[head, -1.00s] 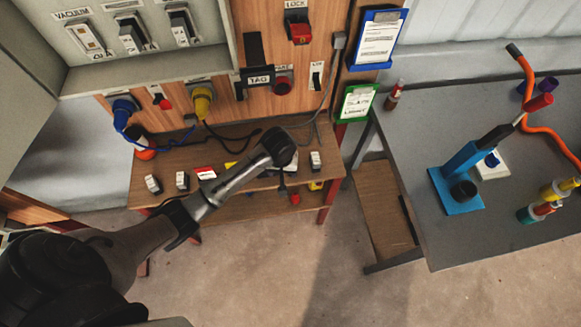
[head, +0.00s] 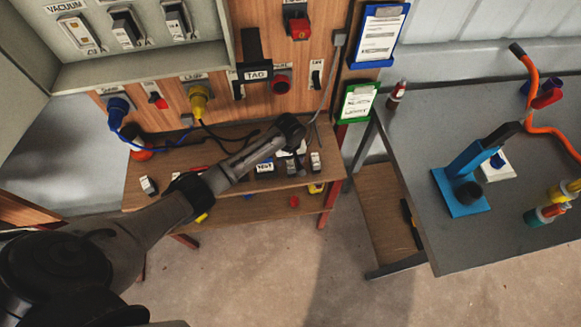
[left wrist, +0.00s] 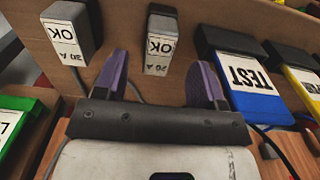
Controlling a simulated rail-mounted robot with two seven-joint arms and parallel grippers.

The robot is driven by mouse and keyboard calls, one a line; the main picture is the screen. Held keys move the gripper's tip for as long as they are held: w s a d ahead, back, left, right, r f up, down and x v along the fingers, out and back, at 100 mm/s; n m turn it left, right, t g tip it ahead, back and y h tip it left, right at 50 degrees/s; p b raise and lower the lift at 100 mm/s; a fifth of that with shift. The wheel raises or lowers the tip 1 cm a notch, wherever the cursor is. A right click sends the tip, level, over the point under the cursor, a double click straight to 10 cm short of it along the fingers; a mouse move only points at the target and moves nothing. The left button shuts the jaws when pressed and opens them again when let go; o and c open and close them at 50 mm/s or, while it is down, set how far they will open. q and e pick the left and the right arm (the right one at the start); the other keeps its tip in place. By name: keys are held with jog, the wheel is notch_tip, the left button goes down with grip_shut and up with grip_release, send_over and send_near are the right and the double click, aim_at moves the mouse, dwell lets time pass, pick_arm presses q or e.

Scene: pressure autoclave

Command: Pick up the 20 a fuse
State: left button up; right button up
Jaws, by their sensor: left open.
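In the left wrist view, my left gripper (left wrist: 161,86) is open, with its two purple fingers apart. A grey-and-white fuse marked 20 A OK (left wrist: 161,44) stands just beyond the fingertips, lined up with the gap between them. A second fuse marked 20 A OK (left wrist: 70,34) stands to its left, outside the fingers. In the head view, my left arm reaches across the wooden shelf; the fingers are largely hidden below the wrist. A fuse (head: 315,163) shows right of the wrist, and another fuse (head: 148,186) is at the shelf's left end. My right gripper is not seen.
A blue-and-black box marked TEST (left wrist: 245,80) is close to the right finger. The wooden panel (head: 285,100) with plugs, cables and a TAG block (head: 256,74) rises behind the shelf.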

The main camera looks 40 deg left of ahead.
aim_at(291, 163)
pick_arm(q)
jog(key=shift+d+f+b, duration=0.1)
jog(key=shift+f+b, duration=0.65)
jog(key=shift+f, duration=1.95)
jog(key=shift+c, duration=0.5)
jog(key=c, duration=0.9)
jog(key=shift+c, duration=0.2)
